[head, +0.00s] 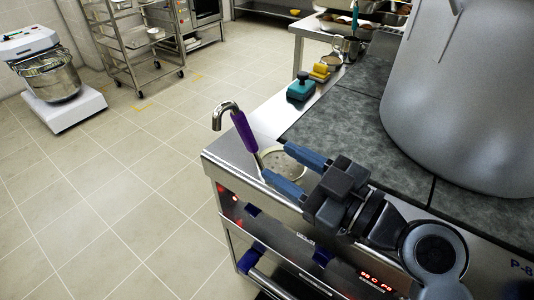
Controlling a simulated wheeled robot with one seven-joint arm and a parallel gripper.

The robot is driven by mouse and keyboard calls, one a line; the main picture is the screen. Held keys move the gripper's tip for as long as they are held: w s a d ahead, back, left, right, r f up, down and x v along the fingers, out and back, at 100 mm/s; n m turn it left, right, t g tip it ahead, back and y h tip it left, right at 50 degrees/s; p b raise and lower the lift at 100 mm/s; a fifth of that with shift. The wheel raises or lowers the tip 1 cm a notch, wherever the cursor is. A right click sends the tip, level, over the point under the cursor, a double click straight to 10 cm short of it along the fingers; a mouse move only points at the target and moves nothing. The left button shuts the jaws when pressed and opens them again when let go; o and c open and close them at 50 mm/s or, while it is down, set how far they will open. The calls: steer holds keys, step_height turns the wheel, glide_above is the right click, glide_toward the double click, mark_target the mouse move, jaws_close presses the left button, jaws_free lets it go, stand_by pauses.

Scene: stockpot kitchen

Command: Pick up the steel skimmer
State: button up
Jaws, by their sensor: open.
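The steel skimmer (244,130) has a purple handle and a bent steel hook at its top. It stands tilted at the left corner of the steel counter, its hook end up and to the left. Its thin steel shaft runs down to beside a round, pale-rimmed thing (283,168); I cannot tell whether this is a container or the skimmer's own head. My gripper (277,162) is open, with two blue fingers pointing toward the skimmer. The fingertips are close to the lower shaft and partly cover the round thing. Whether they touch the shaft is unclear.
A large steel stockpot (460,95) stands on the dark cooktop (350,120) at right. A teal-and-black block (301,88) and yellow sponges (320,72) lie on the counter behind. A mixer (52,75) and rack (135,45) stand far off. The tiled floor at left is clear.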

mark_target(256, 148)
steer(key=shift+w+a+r+n+y+p, duration=0.15)
steer(key=shift+w+a+r+p, duration=0.1)
steer(key=shift+w+a, duration=0.25)
steer(key=shift+w+a+r+n+y+p, duration=0.15)
steer(key=shift+w+a+r, duration=0.15)
steer(key=shift+a, duration=0.3)
steer(key=p+x, duration=0.2)
steer(key=x, duration=0.4)
steer(key=shift+s+f, duration=0.15)
jaws_close()
stand_by(0.4)
